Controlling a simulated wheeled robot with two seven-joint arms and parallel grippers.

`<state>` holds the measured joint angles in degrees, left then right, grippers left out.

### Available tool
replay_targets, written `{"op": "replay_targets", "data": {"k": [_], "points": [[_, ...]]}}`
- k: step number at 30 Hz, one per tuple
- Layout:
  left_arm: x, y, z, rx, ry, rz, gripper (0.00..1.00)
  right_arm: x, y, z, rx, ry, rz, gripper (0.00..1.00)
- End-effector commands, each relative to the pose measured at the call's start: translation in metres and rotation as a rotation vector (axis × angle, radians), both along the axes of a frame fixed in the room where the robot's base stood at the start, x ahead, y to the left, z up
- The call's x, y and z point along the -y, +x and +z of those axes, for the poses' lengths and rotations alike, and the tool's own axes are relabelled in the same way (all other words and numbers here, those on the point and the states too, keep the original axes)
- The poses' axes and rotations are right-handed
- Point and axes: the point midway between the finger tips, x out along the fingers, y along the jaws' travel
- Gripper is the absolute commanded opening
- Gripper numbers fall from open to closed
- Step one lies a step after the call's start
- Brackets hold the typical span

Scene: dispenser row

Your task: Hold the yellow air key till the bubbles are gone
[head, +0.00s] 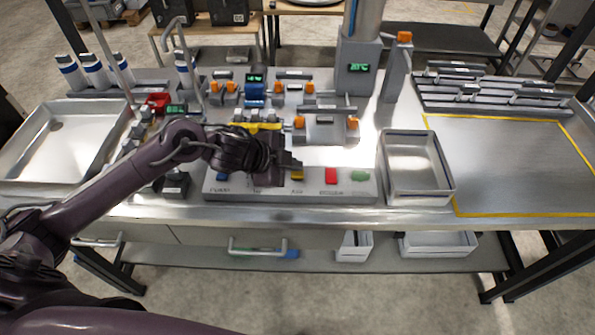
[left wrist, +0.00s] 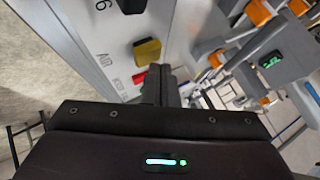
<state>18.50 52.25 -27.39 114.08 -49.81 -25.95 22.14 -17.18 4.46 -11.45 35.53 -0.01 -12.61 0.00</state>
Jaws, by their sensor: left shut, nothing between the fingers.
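The yellow air key (head: 297,175) sits on the sloped front of the grey key panel (head: 290,196), between a key hidden by my gripper and the red key (head: 331,175). In the left wrist view the yellow key (left wrist: 147,52) shows beside its AIR label. My left gripper (head: 296,164) is shut and empty, with its fingertips right by the yellow key. In the left wrist view the fingers (left wrist: 160,78) are together just beside it; I cannot tell if they touch or press it. Bubbles cannot be made out in the clear column (head: 366,18). My right gripper is not in view.
A blue key (head: 222,177) and a green key (head: 360,175) are on the same panel. An empty metal bin (head: 447,188) stands right of it, and a shallow tray (head: 113,135) is at left. Orange-fitted dispensers (head: 327,128) stand behind. The yellow-outlined area (head: 510,160) is clear.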

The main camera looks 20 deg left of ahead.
Motion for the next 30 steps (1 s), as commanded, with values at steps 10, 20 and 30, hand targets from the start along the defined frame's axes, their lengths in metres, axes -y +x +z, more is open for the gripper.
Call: {"op": "replay_targets", "data": {"k": [10, 20, 30], "points": [[0.0001, 0.0000, -0.0004, 0.000, 0.000, 0.000, 0.00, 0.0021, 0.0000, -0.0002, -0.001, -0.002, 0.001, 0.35], [0.0001, 0.0000, -0.0044, 0.000, 0.000, 0.000, 0.00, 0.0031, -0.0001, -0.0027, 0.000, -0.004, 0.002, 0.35], [0.0001, -0.0003, -0.0087, -0.001, 0.000, -0.001, 0.00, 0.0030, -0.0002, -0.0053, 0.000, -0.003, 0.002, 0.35]]}}
